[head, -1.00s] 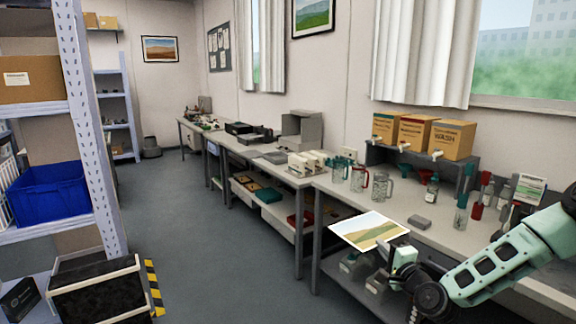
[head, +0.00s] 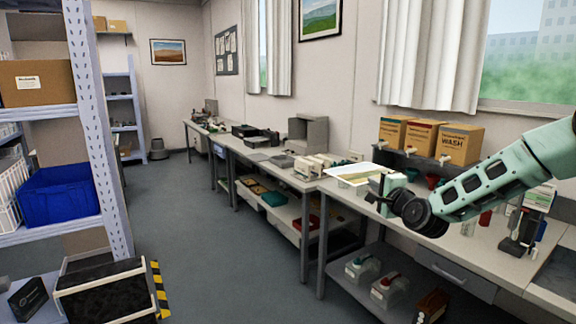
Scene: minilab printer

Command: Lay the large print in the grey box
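The large print (head: 352,172), a pale-bordered sheet, is seen at a shallow angle in the head view. Its picture side is barely visible now. My gripper (head: 378,190) is shut on the print's right edge and holds it up in front of the near bench. The fingertips are small and partly hidden by the gripper body. A grey box-shaped thing (head: 304,128) stands on the bench farther back, up and left of the print. I cannot tell for certain that it is the task's grey box, or see into it.
The near bench (head: 460,243) carries cardboard boxes (head: 460,145) on a riser and lab tools on the right. The print covers part of the bench top. A blue bin (head: 58,196) sits on the left rack. The aisle floor (head: 220,250) is clear.

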